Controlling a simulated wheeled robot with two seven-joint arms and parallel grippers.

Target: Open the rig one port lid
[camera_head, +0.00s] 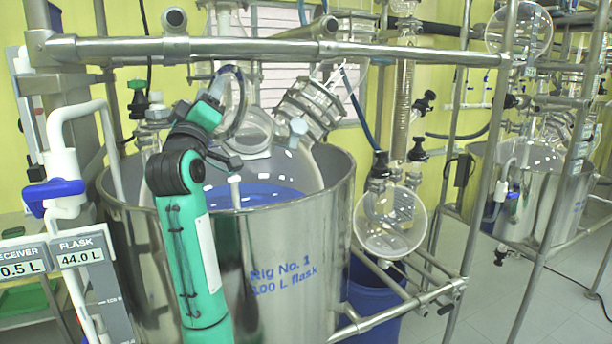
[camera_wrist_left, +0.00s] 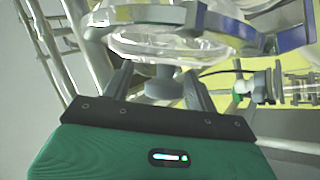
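Rig one is the steel vessel (camera_head: 290,265) marked "Rig No. 1", with a large glass flask inside. A round glass port (camera_head: 250,135) shows on top of the flask, partly behind my left arm and a dark hose. My left gripper (camera_head: 216,90) is beside this port, its fingers small and hard to make out in the head view. In the left wrist view its two dark fingers (camera_wrist_left: 160,82) stand apart, with a dark round knob (camera_wrist_left: 161,89) between them. Clear round glass (camera_wrist_left: 165,45) lies just beyond. Whether the fingers touch the knob is unclear. My right gripper is out of view.
A steel rail (camera_head: 250,49) runs across above the flask. A wide clamped glass neck (camera_head: 312,108) rises right of the port. A round receiver flask (camera_head: 390,221) hangs beside the vessel. A blue-handled valve (camera_head: 52,190) and display panels stand at left.

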